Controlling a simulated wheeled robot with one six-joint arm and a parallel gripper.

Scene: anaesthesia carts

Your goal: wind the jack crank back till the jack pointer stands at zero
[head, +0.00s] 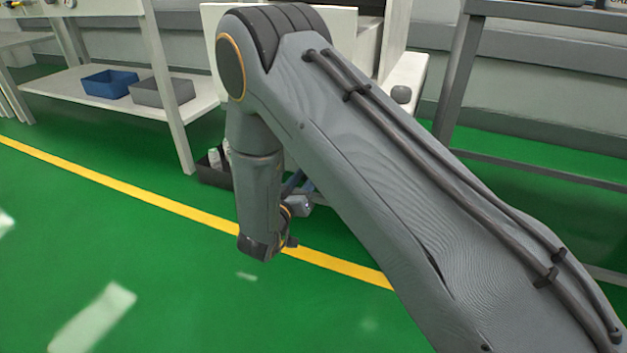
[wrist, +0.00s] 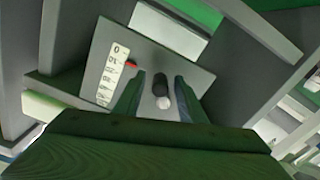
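In the wrist view, a pale scale strip (wrist: 107,74) with a 0 at its top end is on a grey plate (wrist: 194,72). The red jack pointer (wrist: 131,65) stands a little below the 0. The jack crank's dark knob (wrist: 160,86), with a light round end, sticks out of the plate to the right of the scale. My gripper (wrist: 160,78) is open, with one finger on each side of the knob and a gap visible on both sides. In the head view, my arm hides the crank and the scale.
In the head view, a blue bin (head: 110,84) and a grey bin (head: 161,92) sit on a white shelf at left. A dark box (head: 213,172) with bottles stands on the floor behind my arm. The green floor in front is clear.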

